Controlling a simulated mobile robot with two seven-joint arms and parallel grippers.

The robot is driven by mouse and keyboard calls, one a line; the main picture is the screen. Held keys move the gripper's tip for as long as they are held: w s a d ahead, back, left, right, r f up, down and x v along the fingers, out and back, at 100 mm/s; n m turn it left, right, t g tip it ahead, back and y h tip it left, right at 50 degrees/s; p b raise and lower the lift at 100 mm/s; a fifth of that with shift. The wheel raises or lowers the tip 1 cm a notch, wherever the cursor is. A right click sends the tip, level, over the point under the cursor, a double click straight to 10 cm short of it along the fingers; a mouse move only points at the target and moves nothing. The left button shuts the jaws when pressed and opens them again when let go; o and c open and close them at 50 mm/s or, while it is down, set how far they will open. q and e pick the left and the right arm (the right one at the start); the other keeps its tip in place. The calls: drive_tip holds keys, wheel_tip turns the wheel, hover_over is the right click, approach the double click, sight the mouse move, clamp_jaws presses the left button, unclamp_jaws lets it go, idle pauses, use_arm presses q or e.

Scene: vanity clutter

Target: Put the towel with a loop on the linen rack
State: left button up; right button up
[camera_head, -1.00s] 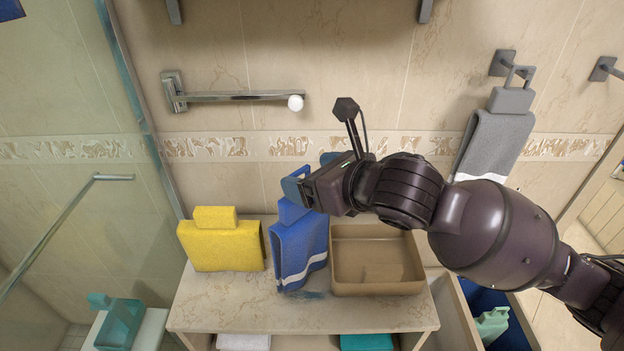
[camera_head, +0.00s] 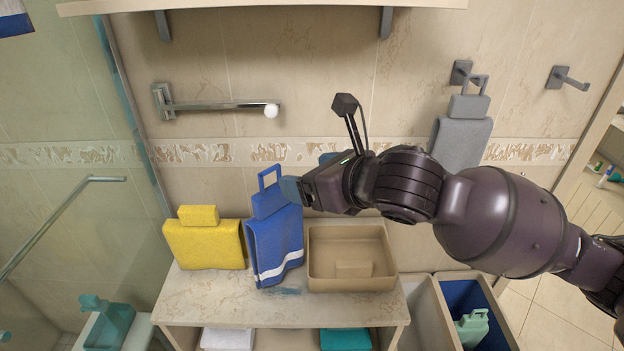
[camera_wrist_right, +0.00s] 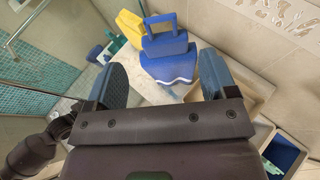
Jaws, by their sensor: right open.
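A blue towel (camera_head: 273,243) with white stripes stands on the marble counter, with an upright blue loop (camera_head: 269,177) at its top. In the wrist view the towel (camera_wrist_right: 168,60) shows beyond my fingers, its loop toward the top. My right gripper (camera_head: 290,190) comes in from the right, just right of the loop. It is open and empty; its blue fingers (camera_wrist_right: 162,78) stand apart in the wrist view, and I cannot tell whether they touch the towel. A chrome wall bar (camera_head: 220,105) with a white ball end is above left, bare. My left gripper is not in view.
A yellow towel (camera_head: 205,243) stands left of the blue one, and a tan tray (camera_head: 352,280) sits to its right. A grey towel (camera_head: 460,140) hangs from a wall hook. Another hook (camera_head: 567,78) is bare. A shelf (camera_head: 270,6) crosses above; a glass panel stands at left.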

drive_tip(key=shift+s+d+r, duration=0.1)
drive_tip(key=shift+d, duration=0.05)
drive_tip(key=d+f+m+t+h, duration=0.1)
drive_tip(key=d+f+m, duration=0.3)
drive_tip(key=f+m, duration=0.35)
drive_tip(key=s+d+f+m+t+h, duration=0.1)
drive_tip(key=d+f+m, duration=0.2)
drive_tip(key=f+m, duration=0.45)
drive_tip(key=d+f+m+t+h, duration=0.1)
drive_tip(key=d+f+m, duration=0.35)
drive_tip(key=m, duration=0.55)
drive_tip(key=s+d+f+m+h, duration=0.3)
drive_tip(key=s+d+f+m, duration=0.4)
drive_tip(key=s+f+m, duration=0.2)
drive_tip(key=s+d+f+m+g+h, duration=0.1)
drive_tip(key=s+d+f+m+h, duration=0.2)
drive_tip(key=s+d+f+m, duration=0.5)
wheel_tip(320, 180, down, 3)
drive_tip(key=shift+s+f+m+h, duration=0.1)
drive_tip(key=shift+s+m+h, duration=0.2)
drive_tip(key=shift+s+m, duration=0.65)
drive_tip(key=shift+w+d, duration=0.1)
